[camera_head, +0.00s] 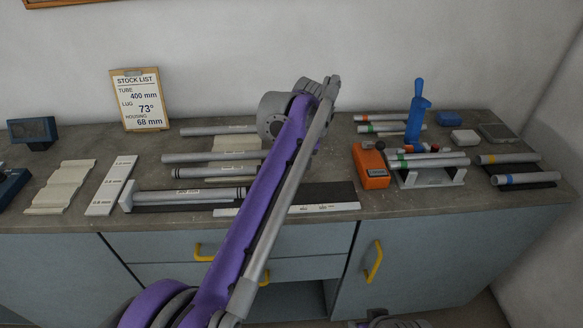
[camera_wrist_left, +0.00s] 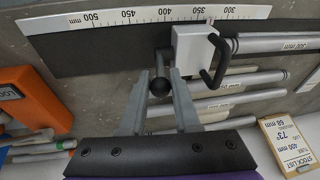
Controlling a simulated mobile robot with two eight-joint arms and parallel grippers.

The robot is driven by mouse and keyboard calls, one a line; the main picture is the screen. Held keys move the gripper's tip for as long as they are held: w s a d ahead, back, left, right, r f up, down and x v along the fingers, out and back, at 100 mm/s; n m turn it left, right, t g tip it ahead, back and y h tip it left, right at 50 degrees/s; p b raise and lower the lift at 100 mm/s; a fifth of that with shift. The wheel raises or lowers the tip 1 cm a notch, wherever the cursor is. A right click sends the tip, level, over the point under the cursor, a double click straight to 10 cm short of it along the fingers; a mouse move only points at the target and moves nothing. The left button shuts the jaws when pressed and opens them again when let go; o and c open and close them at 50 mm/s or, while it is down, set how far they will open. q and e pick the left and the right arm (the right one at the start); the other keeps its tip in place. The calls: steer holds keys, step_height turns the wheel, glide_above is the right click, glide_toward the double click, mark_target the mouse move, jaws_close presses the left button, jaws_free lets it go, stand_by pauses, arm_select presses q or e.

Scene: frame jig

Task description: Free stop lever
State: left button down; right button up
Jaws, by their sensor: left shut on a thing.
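In the left wrist view, my left gripper (camera_wrist_left: 159,78) is shut on the black ball knob (camera_wrist_left: 160,87) of the stop lever, with one finger on each side. The lever's short stem runs up from the knob beside the pale stop block (camera_wrist_left: 192,48). The block sits on the dark jig bed next to the white scale (camera_wrist_left: 150,16), between about the 350 and 400 marks. A black looped handle (camera_wrist_left: 212,65) stands on the block's right side. In the head view my left arm hides the stop and the gripper.
A grey tube (camera_head: 190,196) lies on the jig bed (camera_head: 335,193), left of my arm. Loose tubes (camera_head: 210,158) lie behind it. An orange device (camera_head: 371,166), a tube cradle (camera_head: 430,177) and a blue upright tool (camera_head: 417,112) stand to the right. The stock list (camera_head: 140,101) leans at the back.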

arm_select(q)
steer(key=c, duration=0.9)
jaws_free()
steer(key=p+v, duration=0.3)
steer(key=v, duration=0.7)
steer(key=shift+r, duration=0.35)
steer(key=shift+s, duration=0.1)
